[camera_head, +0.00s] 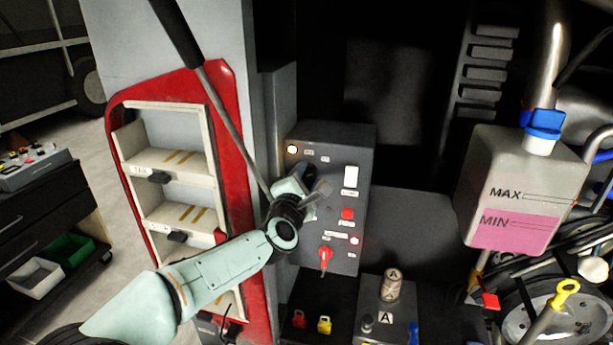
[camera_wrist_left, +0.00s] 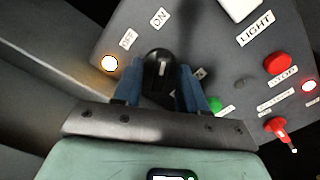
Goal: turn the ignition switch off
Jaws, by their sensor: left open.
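The ignition switch (camera_wrist_left: 157,63) is a black round knob with a white mark. It sits on a grey control panel (camera_wrist_left: 225,62), below the OFF label (camera_wrist_left: 128,39) and the ON label (camera_wrist_left: 159,17). The white mark runs roughly up and down in the wrist view, more toward ON than OFF. My left gripper (camera_wrist_left: 160,84) is open, with one blue finger on each side of the knob. I cannot tell whether the fingers touch it.
The panel carries a lit amber lamp (camera_head: 292,149), a white light switch (camera_head: 351,177), a red stop button (camera_head: 347,214), a lit red lamp (camera_head: 355,241) and a red key-like handle (camera_head: 325,256). A red-framed shelf (camera_head: 115,112) stands left. A coolant tank (camera_head: 515,180) hangs right.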

